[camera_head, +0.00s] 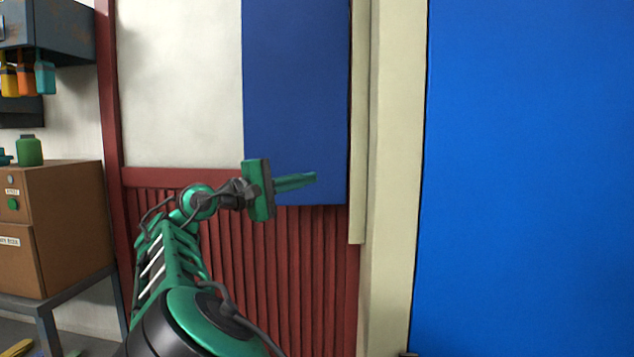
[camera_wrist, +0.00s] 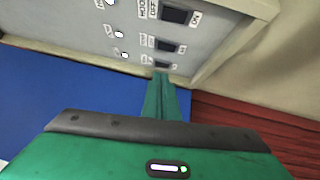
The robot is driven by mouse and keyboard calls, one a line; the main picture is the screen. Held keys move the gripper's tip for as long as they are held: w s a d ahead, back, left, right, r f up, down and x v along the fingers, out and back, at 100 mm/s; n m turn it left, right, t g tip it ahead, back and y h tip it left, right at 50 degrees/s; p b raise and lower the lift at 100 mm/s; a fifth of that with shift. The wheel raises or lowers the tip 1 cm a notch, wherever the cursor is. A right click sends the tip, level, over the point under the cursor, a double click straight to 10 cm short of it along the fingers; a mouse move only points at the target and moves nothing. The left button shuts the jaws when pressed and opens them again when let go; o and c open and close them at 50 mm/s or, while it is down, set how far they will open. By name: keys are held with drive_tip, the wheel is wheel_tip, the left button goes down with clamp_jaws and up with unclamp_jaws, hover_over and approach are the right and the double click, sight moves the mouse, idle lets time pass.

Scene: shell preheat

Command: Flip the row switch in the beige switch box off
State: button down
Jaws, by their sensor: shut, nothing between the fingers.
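The switch box shows in the wrist view as a pale grey panel with a beige rim (camera_wrist: 238,42). A column of dark rocker switches runs down it: an upper one (camera_wrist: 175,15), a middle one (camera_wrist: 167,46) and a lowest one (camera_wrist: 163,65), with OFF and ON lettering. Their labels are too small to read surely, so I cannot tell which is the row switch. My gripper (camera_wrist: 162,74) is shut and empty, its fingertips just beside the lowest switch and partly covering it; contact is unclear. In the head view my gripper (camera_head: 314,177) points right, and no switch face shows.
Small white lamps (camera_wrist: 121,34) sit left of the switches. In the head view a dark blue panel (camera_head: 295,80) and red slats (camera_head: 310,280) stand behind my gripper. A beige post (camera_head: 392,150) and a large bright blue surface (camera_head: 530,170) are at right; a brown cabinet (camera_head: 65,220) is at left.

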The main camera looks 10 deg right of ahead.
drive_tip(key=w+d+r, duration=0.1)
drive_tip(key=w+d, duration=0.1)
drive_tip(key=d, duration=0.9)
drive_tip(key=shift+w, duration=0.2)
drive_tip(key=shift+r, duration=0.1)
